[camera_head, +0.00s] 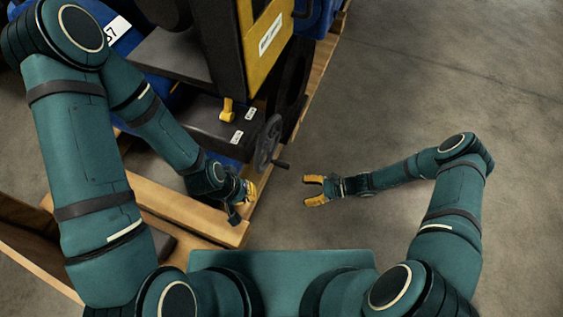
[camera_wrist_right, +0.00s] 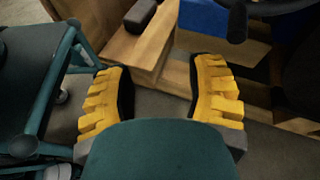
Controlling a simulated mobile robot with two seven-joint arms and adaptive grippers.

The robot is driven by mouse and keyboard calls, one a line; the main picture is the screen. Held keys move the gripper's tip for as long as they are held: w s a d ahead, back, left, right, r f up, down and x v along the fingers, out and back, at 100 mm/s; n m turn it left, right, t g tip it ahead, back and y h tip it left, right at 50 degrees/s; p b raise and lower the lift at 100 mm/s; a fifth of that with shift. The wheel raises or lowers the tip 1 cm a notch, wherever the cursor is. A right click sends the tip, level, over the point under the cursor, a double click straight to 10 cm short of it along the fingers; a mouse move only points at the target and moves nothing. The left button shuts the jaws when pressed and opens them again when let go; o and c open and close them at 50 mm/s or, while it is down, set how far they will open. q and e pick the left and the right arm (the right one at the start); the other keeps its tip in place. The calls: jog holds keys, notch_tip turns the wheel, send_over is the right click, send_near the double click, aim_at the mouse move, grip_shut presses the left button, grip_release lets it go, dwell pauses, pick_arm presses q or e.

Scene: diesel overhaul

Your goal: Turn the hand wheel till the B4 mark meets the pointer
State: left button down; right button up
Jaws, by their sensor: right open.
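The dark hand wheel (camera_head: 268,143) stands on the side of the engine, with its crank handle (camera_head: 281,164) sticking out to the right. The B4 mark and the pointer cannot be made out. My right gripper (camera_head: 314,189) is open and empty, below and to the right of the handle, apart from it. In the right wrist view its two yellow fingers (camera_wrist_right: 163,95) are spread with nothing between them. My left gripper (camera_head: 243,196) is low and left of the wheel, over the wooden beam; its jaws are too small to judge.
The engine's dark block (camera_head: 208,128) carries a yellow knob (camera_head: 227,107) and white labels. A yellow panel (camera_head: 266,45) rises behind. Wooden pallet beams (camera_head: 185,208) run below the engine. The concrete floor (camera_head: 430,70) on the right is clear.

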jog(key=w+d+m+t+y, duration=0.2)
jog(key=w+d+m+t, duration=0.1)
jog(key=w+m+t, duration=0.25)
send_near(274, 162)
jog(key=shift+t, duration=0.45)
jog(key=x, duration=0.5)
jog(key=f+x, duration=0.1)
jog(key=x, duration=0.1)
jog(key=shift+w+a+f, duration=0.15)
jog(key=shift+w+a, duration=0.05)
jog(key=shift+a, duration=0.05)
jog(key=shift+c, duration=0.4)
grip_shut()
